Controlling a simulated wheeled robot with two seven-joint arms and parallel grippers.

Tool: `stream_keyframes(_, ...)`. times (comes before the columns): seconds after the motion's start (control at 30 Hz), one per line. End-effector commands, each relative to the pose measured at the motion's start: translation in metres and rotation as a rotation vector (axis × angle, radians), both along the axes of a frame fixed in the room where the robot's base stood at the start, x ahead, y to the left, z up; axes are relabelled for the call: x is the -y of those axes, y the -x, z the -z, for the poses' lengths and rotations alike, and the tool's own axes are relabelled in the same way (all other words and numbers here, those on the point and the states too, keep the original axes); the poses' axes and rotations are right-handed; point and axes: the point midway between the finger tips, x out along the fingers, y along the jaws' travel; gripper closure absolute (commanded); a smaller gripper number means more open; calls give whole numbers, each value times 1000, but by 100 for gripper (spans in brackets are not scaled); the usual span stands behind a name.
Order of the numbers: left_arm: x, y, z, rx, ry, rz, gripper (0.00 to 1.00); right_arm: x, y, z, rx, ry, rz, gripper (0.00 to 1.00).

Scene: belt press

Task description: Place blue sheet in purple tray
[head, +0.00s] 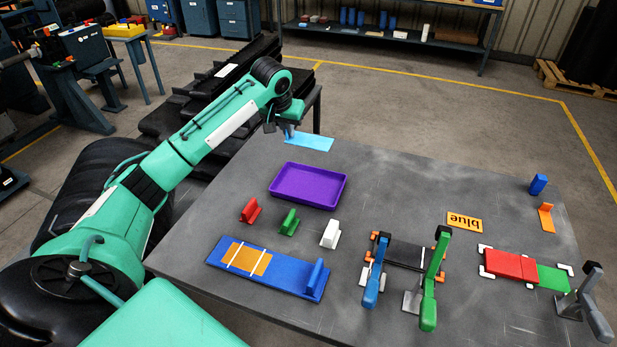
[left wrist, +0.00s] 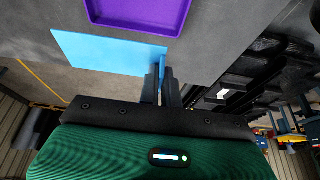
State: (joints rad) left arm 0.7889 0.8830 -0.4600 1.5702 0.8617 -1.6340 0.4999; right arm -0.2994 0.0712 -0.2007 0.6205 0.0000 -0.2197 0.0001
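The light blue sheet (head: 312,143) is flat and thin, at the far left edge of the table. In the left wrist view the sheet (left wrist: 105,52) has a small upright tab at one end. My left gripper (head: 287,131) is at that tab; in the left wrist view its fingers (left wrist: 162,85) are close together with the tab between them. The purple tray (head: 308,186) lies on the table just nearer than the sheet and looks empty; part of it shows in the left wrist view (left wrist: 138,22). My right gripper is not in view.
Red (head: 250,210), green (head: 289,221) and white (head: 330,234) small tabbed pieces stand before the tray, with a blue board (head: 285,277) nearer. Clamps (head: 430,290) and a yellow "blue" sign (head: 464,222) are to the right. The table (head: 410,180) is clear right of the tray.

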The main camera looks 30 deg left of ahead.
Motion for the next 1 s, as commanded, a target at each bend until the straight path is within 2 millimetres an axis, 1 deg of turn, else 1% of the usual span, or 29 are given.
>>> stream_keyframes(0.03, 0, 1, 14, -6, 0, -1, 100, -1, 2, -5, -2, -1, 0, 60)
stream_keyframes(0.2, 0, 2, 60, -7, 0, -1, 100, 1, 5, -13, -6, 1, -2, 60)
stream_keyframes(0.3, 1, 2, 86, -6, 1, -1, 100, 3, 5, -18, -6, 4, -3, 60)
stream_keyframes(0.4, 1, 1, 108, -4, 1, -1, 100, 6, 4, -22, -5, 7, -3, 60)
stream_keyframes(0.5, 0, 1, 122, -2, 0, 0, 100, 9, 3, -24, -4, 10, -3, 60)
stream_keyframes(0.67, 1, 1, 135, -2, 0, 0, 100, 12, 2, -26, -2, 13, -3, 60)
stream_keyframes(0.8, 1, 1, 156, -3, 1, 0, 100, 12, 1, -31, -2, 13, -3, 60)
stream_keyframes(0.9, 0, 1, 168, -1, -1, 0, 100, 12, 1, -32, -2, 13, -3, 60)
stream_keyframes(1.0, 0, 1, 173, 0, -1, 1, 100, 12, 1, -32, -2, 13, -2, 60)
